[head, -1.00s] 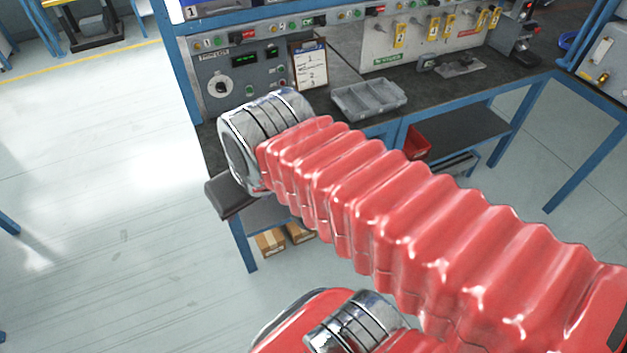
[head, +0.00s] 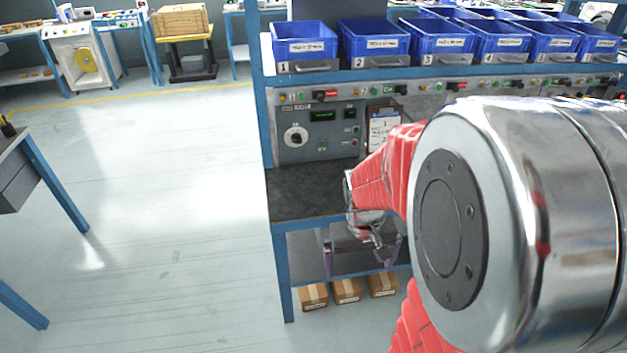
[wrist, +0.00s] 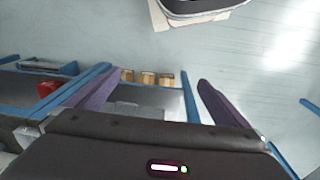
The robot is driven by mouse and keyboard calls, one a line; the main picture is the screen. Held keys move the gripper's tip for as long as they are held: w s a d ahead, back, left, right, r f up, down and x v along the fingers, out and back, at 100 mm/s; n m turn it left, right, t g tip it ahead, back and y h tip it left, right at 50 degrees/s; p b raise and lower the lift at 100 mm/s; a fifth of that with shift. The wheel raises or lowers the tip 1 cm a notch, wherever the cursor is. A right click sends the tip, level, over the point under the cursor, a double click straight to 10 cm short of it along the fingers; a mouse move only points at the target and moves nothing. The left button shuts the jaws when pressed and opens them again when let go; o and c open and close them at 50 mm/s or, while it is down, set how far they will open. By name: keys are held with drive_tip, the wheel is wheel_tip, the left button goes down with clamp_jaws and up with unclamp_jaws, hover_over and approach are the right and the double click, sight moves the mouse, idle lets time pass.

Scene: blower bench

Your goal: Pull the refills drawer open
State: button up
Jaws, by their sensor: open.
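No drawer in view carries a readable refills label. A grey drawer-like box (head: 22,183) hangs under the bench at the left edge of the head view, far from my gripper; I cannot tell if it is the refills drawer. My gripper (head: 362,262) is at the front left of the main bench, low, with the lower shelf behind it. In the wrist view my gripper (wrist: 160,88) shows two purple fingers spread wide, open, with nothing held between them. My arm hides the middle and right of the bench front.
Several blue bins (head: 375,42) stand above the control panel (head: 318,132). Cardboard boxes (head: 347,290) lie below the lower shelf. A red bin (wrist: 47,88) shows left in the wrist view. The floor (head: 170,220) to the left is clear.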

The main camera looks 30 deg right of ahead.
drive_tip(key=d+f+t, duration=0.2)
drive_tip(key=d+f, duration=0.4)
drive_tip(key=f, duration=0.8)
drive_tip(key=w+d+f+t, duration=0.15)
drive_tip(key=d+f, duration=0.35)
drive_tip(key=f, duration=0.9)
drive_tip(key=d+f+t, duration=0.3)
drive_tip(key=d+f, duration=0.3)
drive_tip(key=f, duration=0.7)
drive_tip(key=w+r+t+h, duration=0.2)
drive_tip(key=w+r+t, duration=0.1)
drive_tip(key=r+t, duration=0.2)
drive_tip(key=w+d+r+t+h, duration=0.1)
drive_tip(key=w+r+t+h, duration=0.1)
drive_tip(key=r+t, duration=0.3)
wheel_tip(320, 180, up, 2)
drive_tip(key=shift+w+r+n, duration=0.1)
drive_tip(key=shift+w+n, duration=0.2)
drive_tip(key=shift+w, duration=0.45)
drive_tip(key=shift+w+t, duration=0.1)
drive_tip(key=shift+t, duration=0.15)
drive_tip(key=x, duration=1.3)
drive_tip(key=shift+w+d, duration=0.15)
drive_tip(key=shift+w, duration=0.15)
